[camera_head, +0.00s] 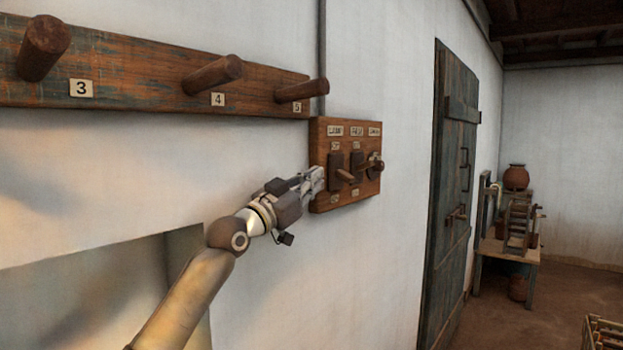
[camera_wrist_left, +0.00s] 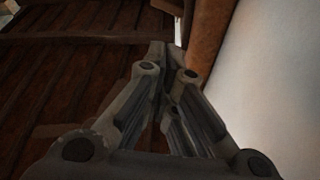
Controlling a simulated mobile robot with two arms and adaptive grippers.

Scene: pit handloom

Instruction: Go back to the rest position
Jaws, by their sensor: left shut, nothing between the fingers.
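My left gripper (camera_head: 316,181) is shut and empty, at the left edge of a wooden switch board (camera_head: 345,198) on the white wall. In the head view I cannot tell whether its fingertips touch the board. The left wrist view also shows its closed fingers (camera_wrist_left: 165,70), with dark roof timbers and the white wall around them. The board carries several small labels and dark switch plates with wooden levers. The left lever (camera_head: 347,177) sticks out just right of the fingertips. Another lever (camera_head: 376,165) is at the right. My right gripper is not in view.
A wooden peg rail (camera_head: 150,85) with pegs numbered 3, 4 and 5 runs along the wall above my left arm. A dark plank door (camera_head: 450,190) is right of the board. A bench (camera_head: 508,252) with a clay pot (camera_head: 516,177) stands farther back. A recess opens low at left.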

